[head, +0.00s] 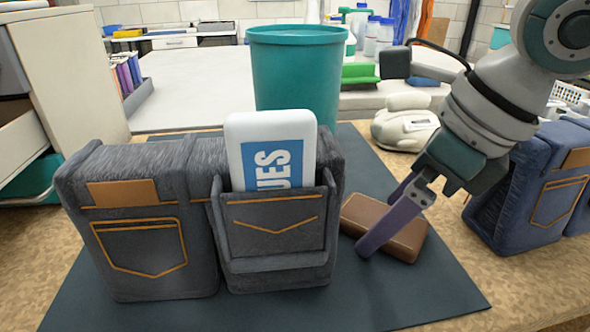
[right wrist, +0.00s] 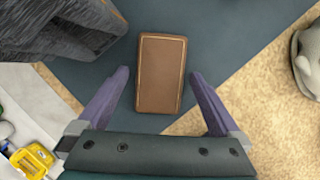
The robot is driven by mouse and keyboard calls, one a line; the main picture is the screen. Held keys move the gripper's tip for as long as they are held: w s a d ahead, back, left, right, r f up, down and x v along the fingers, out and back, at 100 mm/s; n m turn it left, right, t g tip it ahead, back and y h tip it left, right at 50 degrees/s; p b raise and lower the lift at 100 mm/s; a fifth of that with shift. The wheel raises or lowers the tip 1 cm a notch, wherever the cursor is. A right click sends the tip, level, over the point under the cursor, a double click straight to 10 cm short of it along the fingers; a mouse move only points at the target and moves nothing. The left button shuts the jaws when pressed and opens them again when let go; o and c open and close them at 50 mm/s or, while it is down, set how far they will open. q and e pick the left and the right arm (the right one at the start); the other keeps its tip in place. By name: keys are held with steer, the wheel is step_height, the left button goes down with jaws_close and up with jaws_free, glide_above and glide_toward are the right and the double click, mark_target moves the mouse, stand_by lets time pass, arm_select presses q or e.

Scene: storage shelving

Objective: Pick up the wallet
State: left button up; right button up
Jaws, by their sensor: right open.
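The brown wallet (head: 407,238) lies flat on the dark mat, just right of the grey denim organizer. In the right wrist view the wallet (right wrist: 160,73) lies ahead of the fingers, roughly centred between them. My right gripper (head: 388,215) reaches in from the upper right and is over the wallet, with its purple fingers hiding part of it. In the right wrist view the right gripper (right wrist: 158,88) is open, with nothing between its fingertips. My left gripper is not in view.
The grey denim organizer (head: 140,272) holds a white tissue pack (head: 240,150) close to the left of the wallet. A blue denim organizer (head: 530,205) stands to the right. A teal bin (head: 297,80) and a whitish device (head: 405,125) stand behind. The dark mat (head: 400,300) is clear in front.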

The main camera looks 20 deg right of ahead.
steer(key=shift+c, duration=0.2)
steer(key=c, duration=1.4)
steer(key=shift+r, duration=0.15)
